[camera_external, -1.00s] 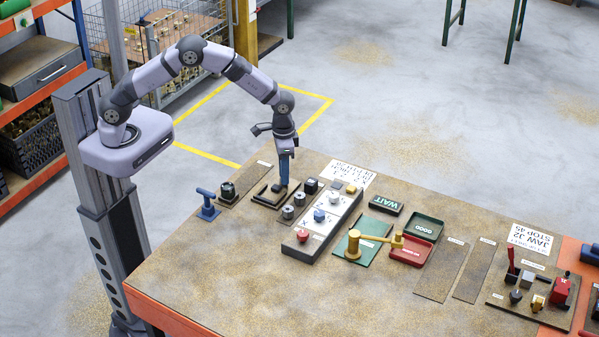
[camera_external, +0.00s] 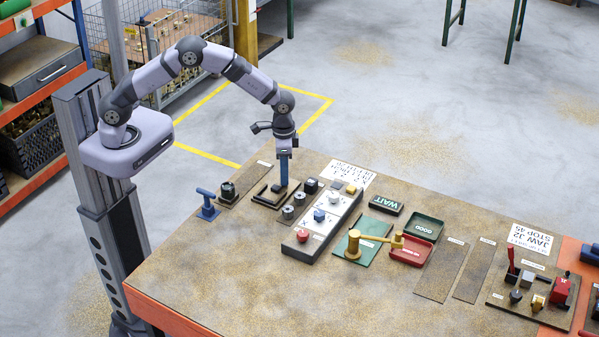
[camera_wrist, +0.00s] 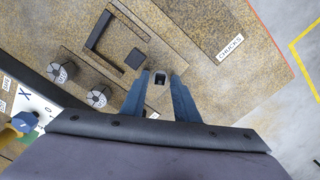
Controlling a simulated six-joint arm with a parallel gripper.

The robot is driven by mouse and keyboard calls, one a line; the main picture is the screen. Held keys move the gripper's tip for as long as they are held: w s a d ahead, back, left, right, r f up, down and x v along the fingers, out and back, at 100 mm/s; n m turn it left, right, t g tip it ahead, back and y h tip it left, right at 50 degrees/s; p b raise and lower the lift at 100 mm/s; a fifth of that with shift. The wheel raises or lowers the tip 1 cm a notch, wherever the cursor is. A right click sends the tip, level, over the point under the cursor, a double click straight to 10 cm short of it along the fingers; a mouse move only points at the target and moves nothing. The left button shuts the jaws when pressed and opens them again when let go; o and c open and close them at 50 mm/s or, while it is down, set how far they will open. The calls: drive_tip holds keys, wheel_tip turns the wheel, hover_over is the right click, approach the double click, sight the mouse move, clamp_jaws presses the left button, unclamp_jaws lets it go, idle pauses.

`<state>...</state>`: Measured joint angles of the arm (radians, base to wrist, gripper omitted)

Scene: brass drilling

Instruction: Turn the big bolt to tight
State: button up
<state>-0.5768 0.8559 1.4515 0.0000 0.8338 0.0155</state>
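My gripper (camera_wrist: 160,80) points down over the dark tool plate at the back left of the bench; it also shows in the external view (camera_external: 284,184). Its blue fingers are apart. No part is clearly recognisable as the big bolt. Beside the gripper are a dark L-shaped rail (camera_wrist: 93,36) and a flat dark square (camera_wrist: 135,58) on the plate.
Two grey round parts (camera_wrist: 60,71) (camera_wrist: 98,96) stand nearby. A white panel with knobs (camera_external: 318,232) lies right of the gripper. A blue T-handled tool (camera_external: 207,203) stands to the left. The bench front (camera_external: 230,270) is clear.

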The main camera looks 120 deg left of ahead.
drive_tip(key=shift+r, duration=0.15)
wheel_tip(320, 180, up, 6)
drive_tip(key=shift+f+b, duration=0.1)
drive_tip(key=shift+b, duration=1)
drive_tip(key=shift+r, duration=0.65)
drive_tip(key=s+d+r+m+p, duration=0.1)
drive_tip(key=s+d+r+p, duration=0.2)
drive_tip(key=d, duration=0.5)
drive_tip(key=s+d+r+m+p, duration=0.2)
drive_tip(key=d+r+p, duration=0.1)
drive_tip(key=d+r, duration=0.35)
drive_tip(key=s+d+r+m+p, duration=0.2)
drive_tip(key=s+d+p, duration=0.3)
drive_tip(key=s+d, duration=0.7)
drive_tip(key=s+m, duration=0.1)
drive_tip(key=s, duration=0.1)
drive_tip(key=shift+s+d+r, duration=0.25)
drive_tip(key=shift+s+r, duration=0.05)
drive_tip(key=shift+r, duration=0.05)
